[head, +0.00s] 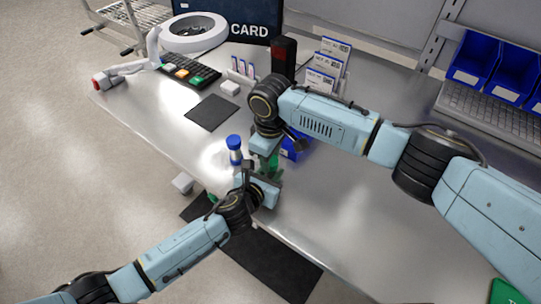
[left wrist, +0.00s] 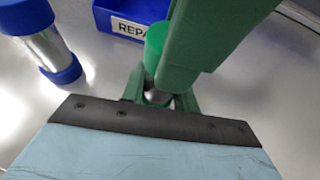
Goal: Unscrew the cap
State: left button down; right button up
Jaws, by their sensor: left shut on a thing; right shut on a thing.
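My left gripper (head: 266,180) comes in low, near the table's front edge, and is shut on a small cylinder with a metallic body (left wrist: 157,97) and a green cap (left wrist: 155,45). My right gripper (head: 270,156) reaches down from above and is shut at the cap end. In the left wrist view a large green finger (left wrist: 208,40) stands beside the cap and covers its right side. The grippers and wrists hide most of the cylinder in the head view. I cannot tell whether the cap is loose.
A metallic cylinder with blue ends (head: 234,150) stands on the table (head: 350,210) to the left of the grippers. A blue bin (left wrist: 122,14) labelled "REPA" sits close behind them. A dark mat (head: 211,112), keyboard (head: 190,72) and card holders (head: 328,65) lie further back.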

jog(key=shift+r, duration=0.2)
dwell(0.5)
jog(key=shift+r, duration=0.9)
jog(key=shift+r, duration=0.15)
jog(key=shift+r, duration=1.85)
pick_arm(q)
jog(key=c, duration=1)
grip_release()
jog(key=shift+s, duration=0.1)
